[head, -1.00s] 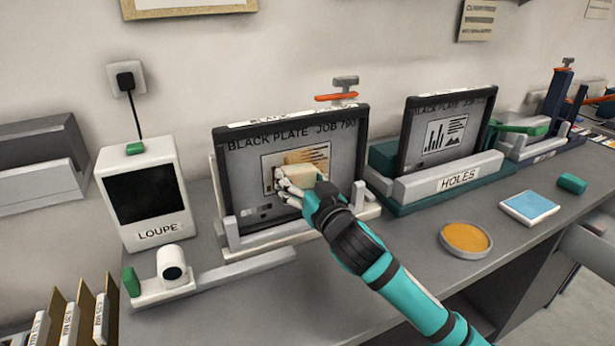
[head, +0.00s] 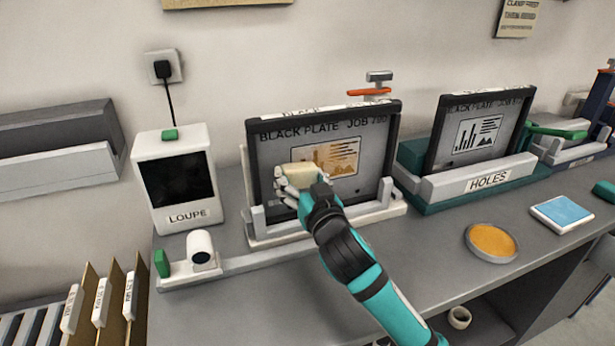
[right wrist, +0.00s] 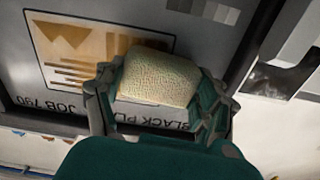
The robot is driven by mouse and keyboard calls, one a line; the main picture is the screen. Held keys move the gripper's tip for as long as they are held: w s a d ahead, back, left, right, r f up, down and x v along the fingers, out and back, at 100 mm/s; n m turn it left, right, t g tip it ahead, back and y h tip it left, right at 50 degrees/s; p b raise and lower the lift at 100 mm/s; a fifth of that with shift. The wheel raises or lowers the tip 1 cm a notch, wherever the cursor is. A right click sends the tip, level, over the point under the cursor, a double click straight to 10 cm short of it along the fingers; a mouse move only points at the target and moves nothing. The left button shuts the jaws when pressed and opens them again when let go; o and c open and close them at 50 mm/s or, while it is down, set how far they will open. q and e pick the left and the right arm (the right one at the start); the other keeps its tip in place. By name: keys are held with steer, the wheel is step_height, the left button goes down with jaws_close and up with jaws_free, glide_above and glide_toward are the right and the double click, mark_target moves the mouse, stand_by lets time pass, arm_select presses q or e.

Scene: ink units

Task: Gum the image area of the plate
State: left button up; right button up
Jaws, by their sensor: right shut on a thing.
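My right gripper (head: 302,185) is shut on a pale yellow sponge (head: 296,174) at the lower left of the image area. In the right wrist view the sponge (right wrist: 160,78) sits between the fingers, over or against the plate beside the tinted image (right wrist: 90,55); contact cannot be told. A round dish of orange gum (head: 491,241) lies on the bench at right. My left gripper is not in view.
A second black plate (head: 480,130) stands in a holder labelled HOLES at right. A blue pad (head: 562,213) lies near the front edge. A loupe unit (head: 178,180) stands at left, with a small white viewer on a rail before it. The bench between holder and dish is clear.

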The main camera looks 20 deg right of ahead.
mark_target(322, 159)
steer(key=shift+r+p, duration=0.85)
steer(key=shift+p, duration=0.05)
steer(key=shift+w+d+p, duration=0.15)
steer(key=shift+d+p, duration=0.9)
steer(key=shift+d, duration=2.5)
steer(key=shift+w+d+p, duration=0.1)
steer(key=shift+d+p, duration=0.9)
steer(key=shift+d, duration=2.5)
steer(key=shift+p, duration=0.35)
steer(key=shift+s+a+p, duration=0.15)
steer(key=shift+a+p, duration=0.9)
steer(key=shift+a, duration=3.05)
steer(key=shift+s+a+p, duration=0.1)
steer(key=shift+a+p, duration=0.2)
steer(key=shift+a, duration=2.7)
steer(key=s+p, duration=0.1)
steer(key=s, duration=0.3)
steer(key=shift+s+d, duration=0.1)
steer(key=shift+s+f+p, duration=0.1)
steer(key=shift+s+p, duration=0.25)
steer(key=shift+s, duration=0.5)
